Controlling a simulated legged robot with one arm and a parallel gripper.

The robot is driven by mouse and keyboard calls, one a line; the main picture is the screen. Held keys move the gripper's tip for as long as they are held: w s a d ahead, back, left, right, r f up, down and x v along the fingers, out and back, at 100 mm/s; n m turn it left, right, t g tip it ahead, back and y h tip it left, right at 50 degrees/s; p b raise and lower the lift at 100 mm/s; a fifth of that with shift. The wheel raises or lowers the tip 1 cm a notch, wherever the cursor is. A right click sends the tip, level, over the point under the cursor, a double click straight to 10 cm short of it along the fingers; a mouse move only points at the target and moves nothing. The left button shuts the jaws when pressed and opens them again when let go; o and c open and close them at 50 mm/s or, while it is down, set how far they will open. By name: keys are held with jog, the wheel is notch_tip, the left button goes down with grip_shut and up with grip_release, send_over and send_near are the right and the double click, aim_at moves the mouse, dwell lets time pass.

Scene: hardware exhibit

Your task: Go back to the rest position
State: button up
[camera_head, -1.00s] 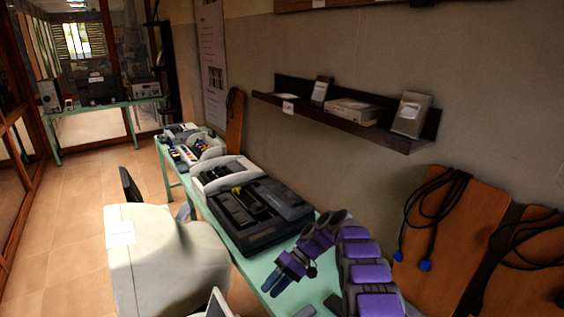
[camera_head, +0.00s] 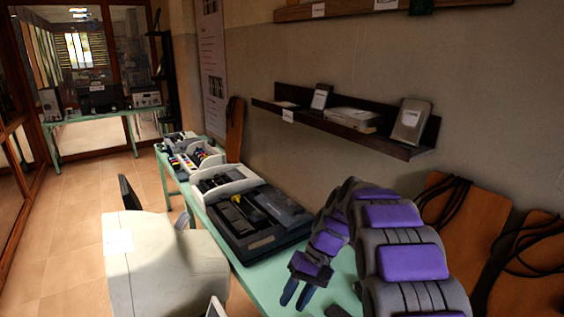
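My gripper (camera_head: 297,293) is at the lower middle of the head view, at the end of my purple and grey arm (camera_head: 385,235). Its two blue fingers point down over the green table (camera_head: 257,277), with a narrow gap between them. Nothing shows between the fingers. The arm arches up and folds down toward the gripper. The gripper is in front of the black device (camera_head: 250,222) on the table, and appears apart from it.
A beige monitor (camera_head: 165,262) stands at the lower left. A wall shelf (camera_head: 400,150) holds small boxes. Wooden boards (camera_head: 520,285) with black cables lean at right. Tiled floor (camera_head: 80,215) is clear at left. Another green table (camera_head: 95,118) stands far back.

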jog(key=s+d+t+h, duration=0.1)
jog(key=s+d+h, duration=0.1)
jog(key=s, duration=0.9)
jog(key=s+d+r+m+h+b, duration=0.1)
jog(key=s+d, duration=0.4)
jog(key=s, duration=0.7)
jog(key=s+d+t+h, duration=0.1)
jog(key=s+d+h, duration=0.1)
jog(key=s, duration=0.9)
jog(key=shift+s+d+r+m+t+h+b, duration=0.3)
jog(key=shift+d+b, duration=0.05)
jog(key=shift+d, duration=0.45)
